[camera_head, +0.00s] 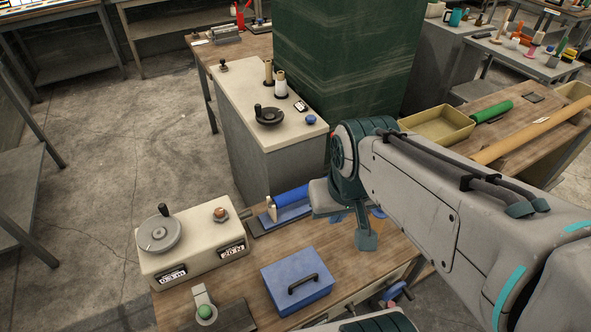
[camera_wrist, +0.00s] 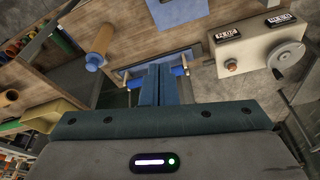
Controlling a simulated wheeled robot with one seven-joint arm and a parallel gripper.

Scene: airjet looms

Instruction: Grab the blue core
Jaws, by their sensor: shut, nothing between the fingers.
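In the head view the blue core (camera_head: 289,198) lies on its side in a low stand (camera_head: 282,218) near the back edge of the wooden bench. My arm hides its right part. In the wrist view my gripper (camera_wrist: 157,70) is shut and empty, its two fingers side by side. Parts of the blue core show on either side of the fingertips, at the right (camera_wrist: 180,71) and the left; the fingers hide its middle. I cannot tell whether they touch it. My fingers are not clear in the head view.
On the bench (camera_head: 232,289) are a cream machine with a hand wheel (camera_head: 193,244), a blue lidded box (camera_head: 297,282) and a green-knobbed device (camera_head: 205,309). A cream-topped cabinet (camera_head: 243,88) stands behind, with a dark green column (camera_head: 345,60) beyond. A yellow tray (camera_head: 437,137) is at right.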

